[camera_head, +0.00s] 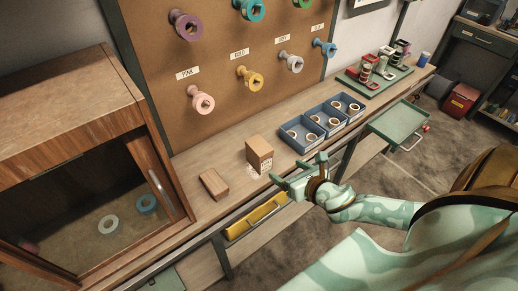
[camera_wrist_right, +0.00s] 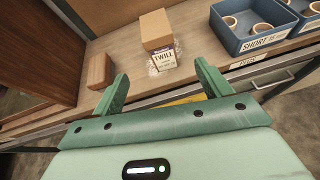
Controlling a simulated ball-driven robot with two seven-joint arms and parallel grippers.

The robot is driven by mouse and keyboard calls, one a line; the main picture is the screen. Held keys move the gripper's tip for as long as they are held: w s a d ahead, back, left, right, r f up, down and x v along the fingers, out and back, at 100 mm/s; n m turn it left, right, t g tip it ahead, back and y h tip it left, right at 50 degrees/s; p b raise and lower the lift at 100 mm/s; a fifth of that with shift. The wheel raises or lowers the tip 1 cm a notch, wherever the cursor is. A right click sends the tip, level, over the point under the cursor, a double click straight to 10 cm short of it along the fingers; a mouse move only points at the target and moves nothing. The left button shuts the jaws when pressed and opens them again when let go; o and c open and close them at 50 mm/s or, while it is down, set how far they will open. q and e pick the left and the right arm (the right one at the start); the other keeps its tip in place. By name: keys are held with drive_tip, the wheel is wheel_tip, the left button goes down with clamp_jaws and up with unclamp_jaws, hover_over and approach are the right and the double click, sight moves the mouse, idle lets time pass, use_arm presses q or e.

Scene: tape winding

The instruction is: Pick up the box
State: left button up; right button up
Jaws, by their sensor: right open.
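A tan cardboard box (camera_head: 259,152) stands upright on the wooden bench. In the right wrist view the box (camera_wrist_right: 155,27) is straight ahead, with a white label reading TWILL low on its near side. A smaller, low brown block (camera_head: 214,184) lies to its left; it also shows in the wrist view (camera_wrist_right: 101,70). My right gripper (camera_head: 297,168) is open and empty at the bench's front edge, on the near right side of the box and apart from it. In the wrist view its two green fingers (camera_wrist_right: 160,76) are spread, with the box beyond them. My left gripper is not in view.
Blue bins (camera_head: 323,124) with tape rings stand right of the box. A wooden cabinet (camera_head: 60,110) is at the left. A pegboard (camera_head: 225,60) with spools rises behind. A yellow drawer (camera_head: 257,216) sits below the bench edge. Bench between box and block is bare.

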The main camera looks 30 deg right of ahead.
drive_tip(key=w+r+n, duration=0.1)
drive_tip(key=r, duration=0.1)
drive_tip(key=b, duration=0.2)
approach(262, 148)
drive_tip(key=shift+t, duration=0.3)
drive_tip(key=w+f, duration=0.2)
drive_tip(key=w, duration=0.1)
drive_tip(key=w+f, duration=0.1)
drive_tip(key=shift+w+a, duration=0.3)
drive_tip(key=shift+a, duration=0.1)
drive_tip(key=shift+w+f+b, duration=0.2)
drive_tip(key=shift+w+b, duration=0.1)
drive_tip(key=shift+w, duration=0.3)
drive_tip(key=x, duration=0.1)
drive_tip(key=b+x, duration=0.1)
drive_tip(key=x, duration=0.3)
drive_tip(key=shift+w+d+r, duration=0.1)
drive_tip(key=shift+w+d, duration=0.05)
drive_tip(key=shift+d, duration=0.2)
drive_tip(key=shift+r, duration=0.1)
drive_tip(key=c, duration=1.1)
